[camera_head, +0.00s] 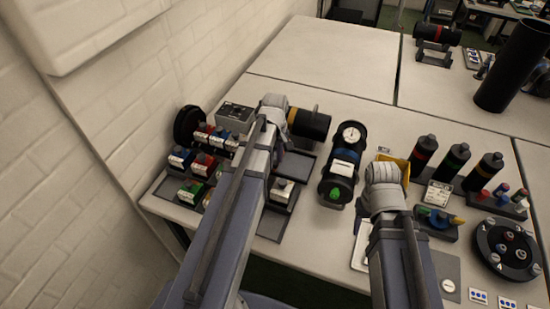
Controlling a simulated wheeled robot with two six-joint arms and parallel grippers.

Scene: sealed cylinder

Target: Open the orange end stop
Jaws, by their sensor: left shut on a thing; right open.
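A black cylinder (315,125) with an orange band (293,117) lies on its side at the table's left middle. My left gripper (284,136) is shut at the orange-banded end; its wrist hides the fingertips and most of that end. My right gripper (388,176) is open, right of the gauge cylinder and by a yellow plate (398,162). Its fingers are mostly hidden behind the wrist.
Racks of small coloured blocks (203,160) and a grey box (235,117) stand at the left by the wall. Black bottles with red (423,153), green and yellow bands stand at the right. A round black dial plate (506,247) lies at front right. The table behind (330,58) is clear.

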